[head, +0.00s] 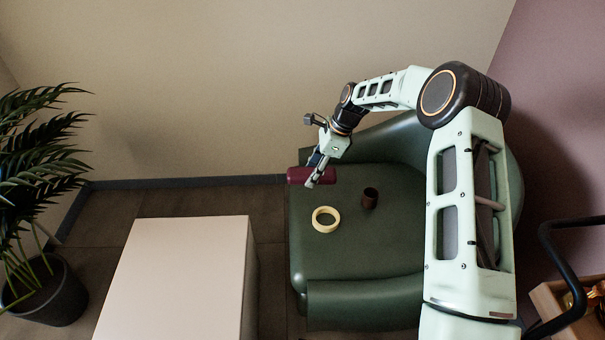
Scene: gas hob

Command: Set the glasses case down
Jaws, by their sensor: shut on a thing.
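The glasses case (298,175) is a dark red, elongated block in the head view. My gripper (312,182) is shut on it and holds it over the far left part of the green armchair (340,261). The case sticks out to both sides of the fingers, and part of it is hidden behind them. From this one view I cannot tell whether the case touches the seat or hangs above it.
On the seat lie a pale yellow ring (317,222) and a small dark brown cup (370,197). A pale box-shaped table (185,275) stands to the left. A potted plant (45,290) is at the far left. The front of the seat is clear.

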